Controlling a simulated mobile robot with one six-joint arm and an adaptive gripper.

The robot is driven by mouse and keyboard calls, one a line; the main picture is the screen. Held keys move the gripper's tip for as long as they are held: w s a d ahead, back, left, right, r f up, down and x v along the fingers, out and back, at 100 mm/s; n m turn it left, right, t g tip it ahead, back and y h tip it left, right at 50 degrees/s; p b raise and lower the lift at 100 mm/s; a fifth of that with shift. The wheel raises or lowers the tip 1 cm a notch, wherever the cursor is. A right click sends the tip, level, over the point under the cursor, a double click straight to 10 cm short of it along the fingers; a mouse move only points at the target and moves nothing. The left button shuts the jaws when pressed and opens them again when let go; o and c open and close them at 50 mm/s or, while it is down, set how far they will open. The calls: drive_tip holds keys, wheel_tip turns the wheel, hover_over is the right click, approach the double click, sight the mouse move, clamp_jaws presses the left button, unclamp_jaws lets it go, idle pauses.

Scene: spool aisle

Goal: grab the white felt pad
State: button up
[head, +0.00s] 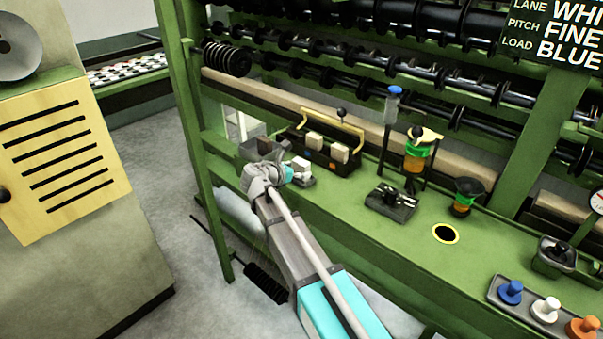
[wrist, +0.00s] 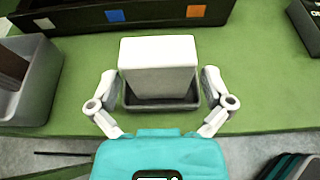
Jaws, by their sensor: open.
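The white felt pad (wrist: 158,66) is a thick white block standing in a small dark tray (wrist: 165,104) in the wrist view. In the head view the pad (head: 302,165) shows small beside the gripper, partly hidden by it. My gripper (wrist: 160,88) is open, with one finger on each side of the pad. A narrow gap shows between each finger and the pad. In the head view my gripper (head: 284,172) is low over the left part of the green bench, its fingertips hard to make out.
A dark carrier box (head: 325,155) with a yellow handle and pale blocks stands just behind the pad. A grey bin (wrist: 30,82) stands close on the left. A dark fixture (head: 391,203) is to the right. The bench's front edge (wrist: 270,133) runs near my gripper.

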drive_tip(key=shift+w+d+f, duration=0.3)
drive_tip(key=shift+w+d, duration=0.1)
drive_tip(key=shift+w, duration=0.1)
drive_tip(key=c, duration=0.9)
drive_tip(key=shift+r, duration=0.15)
wheel_tip(320, 180, up, 3)
drive_tip(key=p, duration=0.2)
drive_tip(key=shift+p, duration=0.4)
drive_tip(key=shift+s+a+r+p, duration=0.35)
drive_tip(key=shift+s+r+p, duration=1.3)
drive_tip(key=shift+s, duration=0.65)
drive_tip(key=shift+s+a+r+p, duration=0.4)
drive_tip(key=shift+s+r+p, duration=1.25)
drive_tip(key=shift+s, duration=0.7)
drive_tip(key=shift+s+a+r+p, duration=0.35)
drive_tip(key=shift+s+r+p, duration=1.3)
drive_tip(key=shift+s, duration=0.65)
